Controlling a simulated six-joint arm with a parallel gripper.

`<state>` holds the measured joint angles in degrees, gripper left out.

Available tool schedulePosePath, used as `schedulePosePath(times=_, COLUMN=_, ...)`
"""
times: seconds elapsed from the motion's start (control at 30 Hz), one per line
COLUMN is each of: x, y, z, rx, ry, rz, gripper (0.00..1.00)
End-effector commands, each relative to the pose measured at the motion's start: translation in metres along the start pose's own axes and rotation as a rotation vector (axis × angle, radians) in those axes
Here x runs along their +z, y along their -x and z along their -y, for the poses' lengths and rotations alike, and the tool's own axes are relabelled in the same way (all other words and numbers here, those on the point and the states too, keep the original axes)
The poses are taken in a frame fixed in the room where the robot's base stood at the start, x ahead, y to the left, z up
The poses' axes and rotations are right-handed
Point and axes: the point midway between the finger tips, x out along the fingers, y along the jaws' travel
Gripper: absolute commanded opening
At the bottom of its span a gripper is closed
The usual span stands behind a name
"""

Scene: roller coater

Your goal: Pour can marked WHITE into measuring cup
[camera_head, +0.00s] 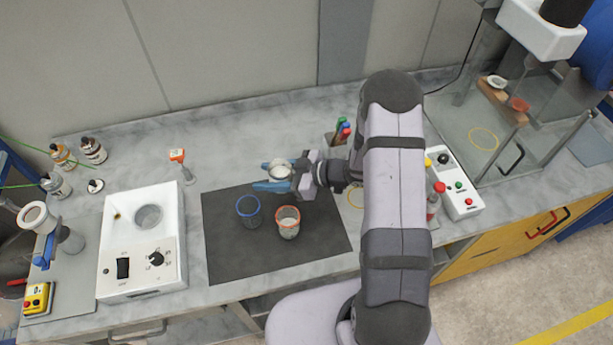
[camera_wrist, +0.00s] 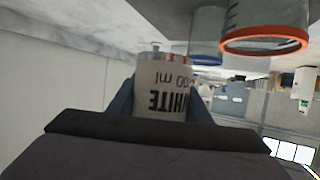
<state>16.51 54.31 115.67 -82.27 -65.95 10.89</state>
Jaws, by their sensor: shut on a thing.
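A white can marked WHITE (camera_wrist: 162,88) is between the blue fingers of my gripper (camera_wrist: 160,100), which is shut on it. In the head view the can (camera_head: 279,169) is near the back edge of the dark mat, and my gripper (camera_head: 279,178) reaches it from the right. The can looks about upright; its lettering is upside down in the wrist view, as are the cups. A clear cup with an orange rim (camera_head: 288,213) stands on the mat in front of the can, with something pale inside. A clear cup with a blue rim (camera_head: 248,206) stands left of it.
The dark mat (camera_head: 235,255) has free room at its front. A white device with a round well (camera_head: 143,265) is to the left, and several small bottles (camera_head: 93,150) are behind it. A holder with coloured pens (camera_head: 341,134) and a button box (camera_head: 458,190) are to the right.

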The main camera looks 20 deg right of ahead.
Motion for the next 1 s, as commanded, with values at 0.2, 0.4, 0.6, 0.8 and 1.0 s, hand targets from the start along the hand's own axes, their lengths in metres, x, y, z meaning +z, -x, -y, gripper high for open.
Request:
schedulePosePath(times=0.2, x=-0.041, y=-0.047, z=0.024, rx=-0.139, ry=0.060, rz=0.002, gripper=0.15)
schedulePosePath(times=0.4, x=-0.054, y=-0.066, z=0.035, rx=-0.190, ry=0.082, rz=0.004, gripper=0.15)
schedulePosePath(times=0.6, x=-0.055, y=-0.069, z=0.037, rx=-0.197, ry=0.084, rz=0.005, gripper=0.15)
schedulePosePath(times=0.8, x=-0.054, y=-0.069, z=0.036, rx=-0.190, ry=0.100, rz=0.002, gripper=0.15)
schedulePosePath(times=1.0, x=-0.052, y=-0.070, z=0.034, rx=-0.172, ry=0.141, rz=-0.002, gripper=0.15)
